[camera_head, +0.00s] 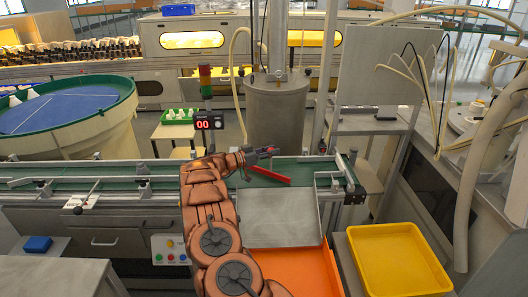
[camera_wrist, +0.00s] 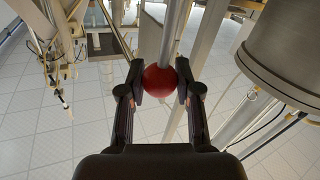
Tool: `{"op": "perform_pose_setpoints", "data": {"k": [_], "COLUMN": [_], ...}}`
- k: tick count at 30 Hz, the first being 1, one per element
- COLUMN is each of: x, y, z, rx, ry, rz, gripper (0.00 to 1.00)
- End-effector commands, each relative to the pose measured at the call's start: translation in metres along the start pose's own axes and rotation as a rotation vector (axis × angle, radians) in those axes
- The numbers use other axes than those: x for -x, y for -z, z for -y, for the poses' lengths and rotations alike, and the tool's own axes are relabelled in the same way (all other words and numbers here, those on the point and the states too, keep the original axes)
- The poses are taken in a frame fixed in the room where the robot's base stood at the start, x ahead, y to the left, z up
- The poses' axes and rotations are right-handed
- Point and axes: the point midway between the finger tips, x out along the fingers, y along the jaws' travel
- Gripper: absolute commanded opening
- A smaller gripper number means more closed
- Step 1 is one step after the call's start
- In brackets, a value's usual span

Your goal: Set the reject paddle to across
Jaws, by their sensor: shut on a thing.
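The red reject paddle (camera_head: 269,175) is a flat bar lying at a slant over the green conveyor belt (camera_head: 305,172), just below and beside my gripper. My gripper (camera_head: 270,150) is above the belt's far side in the head view. In the wrist view, my gripper (camera_wrist: 160,82) is shut on a red ball knob (camera_wrist: 158,80), with a finger on each side. A grey rod (camera_wrist: 171,35) runs up the picture from the knob. The link between knob and paddle is hidden in the head view.
A grey tray (camera_head: 283,220) sits at the belt's near side, with an orange bin (camera_head: 305,270) and a yellow bin (camera_head: 395,257) nearer. A red "00" display (camera_head: 209,123) and a large grey cylinder (camera_head: 277,112) stand behind. A button box (camera_head: 170,249) is left of my arm.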

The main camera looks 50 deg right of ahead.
Motion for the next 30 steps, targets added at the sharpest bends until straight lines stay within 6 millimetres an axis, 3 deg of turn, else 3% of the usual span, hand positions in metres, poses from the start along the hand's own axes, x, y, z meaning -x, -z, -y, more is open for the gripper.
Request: {"op": "perform_pose_setpoints", "data": {"k": [21, 22, 28, 30], "x": [0.0062, 0.0063, 0.0055, 0.0054], "y": [0.0001, 0.0001, -0.0003, -0.0004], "z": [-0.0062, -0.0062, -0.0063, -0.0063], "rx": [-0.001, -0.001, -0.001, -0.001], "ry": [-0.058, -0.057, -0.058, -0.058], "rz": [0.010, 0.010, 0.010, 0.010], "gripper": [0.00, 0.36, 0.57, 0.59]}}
